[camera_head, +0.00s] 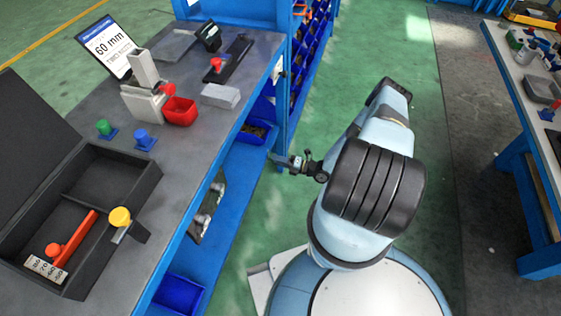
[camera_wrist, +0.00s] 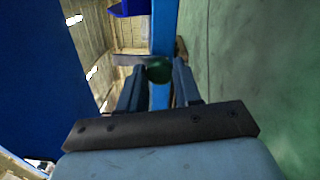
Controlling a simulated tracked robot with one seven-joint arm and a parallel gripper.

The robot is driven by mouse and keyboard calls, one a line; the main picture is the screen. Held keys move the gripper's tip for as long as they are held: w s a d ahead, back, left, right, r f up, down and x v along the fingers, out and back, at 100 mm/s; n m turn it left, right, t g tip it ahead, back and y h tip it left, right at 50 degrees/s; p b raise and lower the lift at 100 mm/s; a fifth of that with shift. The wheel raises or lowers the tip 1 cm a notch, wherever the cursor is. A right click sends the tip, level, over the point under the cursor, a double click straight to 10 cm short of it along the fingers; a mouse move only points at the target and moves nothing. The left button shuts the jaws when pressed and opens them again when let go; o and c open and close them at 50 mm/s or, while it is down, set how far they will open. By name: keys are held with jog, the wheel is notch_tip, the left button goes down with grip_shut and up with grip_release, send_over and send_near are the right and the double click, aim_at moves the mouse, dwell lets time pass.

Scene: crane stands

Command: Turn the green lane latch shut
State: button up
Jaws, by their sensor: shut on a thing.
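In the wrist view a dark green round knob (camera_wrist: 158,73), apparently of the green lane latch, sits between the fingers of my gripper (camera_wrist: 156,65). The fingers are shut on it, one on each side. A thin grey plate (camera_wrist: 129,60) reaches left from the knob, close to a blue upright. In the head view my gripper (camera_head: 284,161) is beside the right side of the bench, below the top and near the blue corner post. The knob cannot be made out there, and the latch's exact angle is unclear.
The bench top (camera_head: 190,90) at left carries a black open box (camera_head: 148,180), green (camera_head: 104,127) and blue (camera_head: 144,138) knobs, a red cup (camera_head: 180,112) and a sign (camera_head: 106,46). Blue bins stand below and behind. Another bench (camera_head: 540,140) is at right; green floor lies between.

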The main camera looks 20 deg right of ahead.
dwell(0.3)
jog(key=o, duration=1)
jog(key=shift+o, duration=0.2)
jog(key=shift+d, duration=0.1)
jog(key=v, duration=1.3)
jog(key=shift+s+d, duration=0.2)
jog(key=shift+d, duration=0.1)
jog(key=shift+f, duration=0.1)
